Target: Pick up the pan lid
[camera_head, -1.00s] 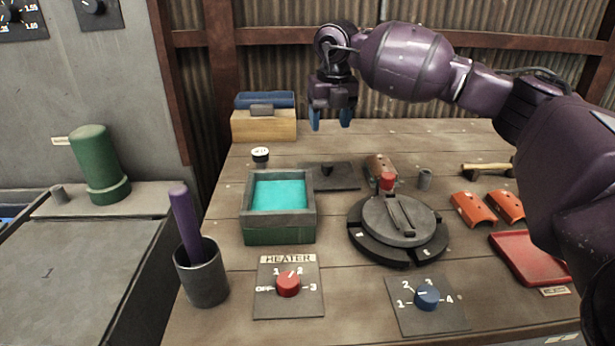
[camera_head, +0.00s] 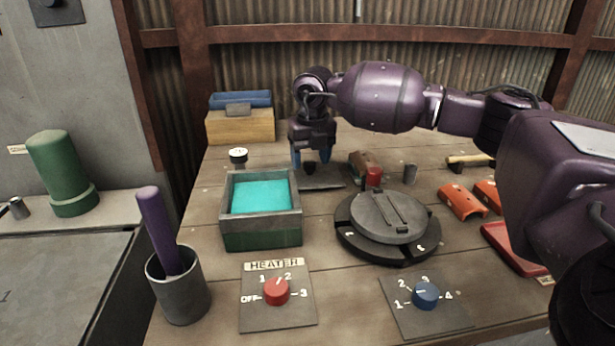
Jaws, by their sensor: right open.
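A flat, dark square plate with a small black knob, which looks like the pan lid (camera_head: 322,181), lies on the table behind and right of a green square pan (camera_head: 262,238) holding turquoise contents. My right gripper (camera_head: 311,161) points down over the plate, its blue fingers open, one on each side of the knob (camera_head: 309,168) as seen here. Whether the fingers touch the knob or plate cannot be told. The gripper hides part of the plate's far side. My left gripper is not in view.
A round grey disc (camera_head: 375,217) with a bar handle sits on a black base at right. A red-topped piece (camera_head: 373,178) and orange curved parts (camera_head: 462,202) lie near it. A wooden box (camera_head: 240,127) stands behind. A cup (camera_head: 180,287) and heater panel (camera_head: 278,312) are in front.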

